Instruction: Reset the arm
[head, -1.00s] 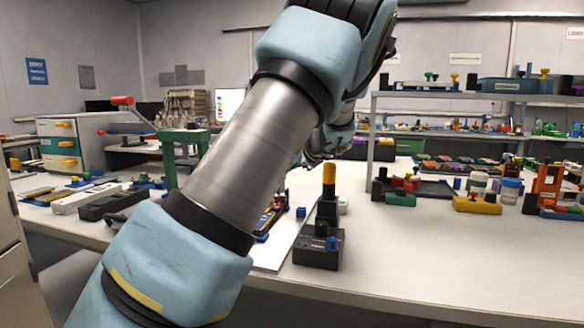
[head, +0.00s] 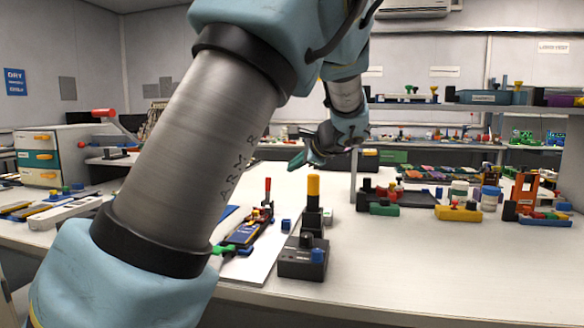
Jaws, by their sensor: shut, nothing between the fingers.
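My arm crosses the picture from the lower left and rises over the bench. My gripper (head: 296,163) hangs from the wrist at the picture's middle, above the white bench (head: 400,262). It is small here; its fingers are together and hold nothing. It is apart from the things on the bench. A black device with a yellow-topped post (head: 313,212) stands on the bench below it. The upper part of my arm is cut off at the top edge.
A multimeter-like tool (head: 243,232) lies on a white board left of the post. A yellow block (head: 459,213), small jars (head: 490,198) and an orange frame (head: 526,188) stand to the right. A shelf (head: 450,103) rises behind. The bench's front right is clear.

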